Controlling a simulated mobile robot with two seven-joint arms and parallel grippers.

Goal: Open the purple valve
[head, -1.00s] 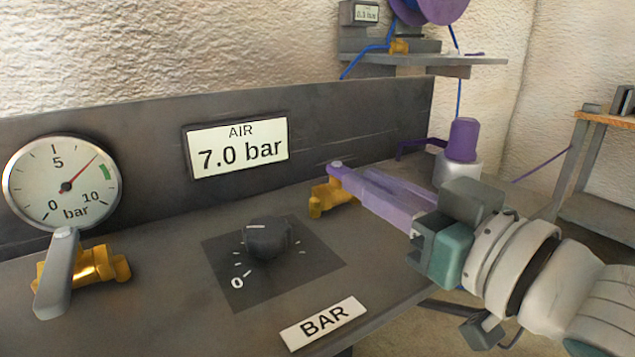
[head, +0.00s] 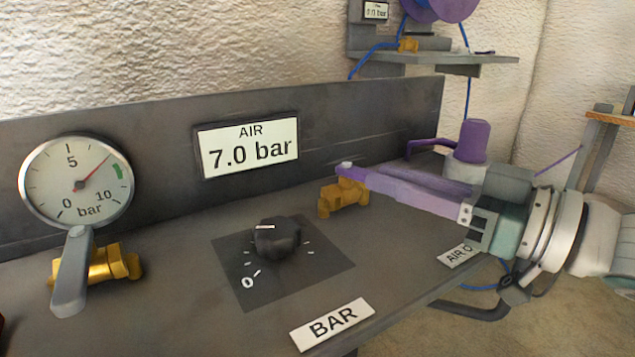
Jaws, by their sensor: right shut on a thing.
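The purple valve has a brass body (head: 343,197) on the grey bench top, right of the dial. Its long purple lever (head: 415,192) runs from the brass body to the right, lying nearly level in the picture. My right gripper (head: 476,218) is shut on the far end of this lever, at the bench's right side. The jaws hide the lever's tip. My left gripper is not in view.
A grey-handled brass valve (head: 75,270) stands below a round gauge (head: 76,182). A black dial (head: 277,238) and an air display (head: 248,147) reading 7.0 bar are near. A purple-topped cylinder (head: 468,150) stands close behind my right gripper.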

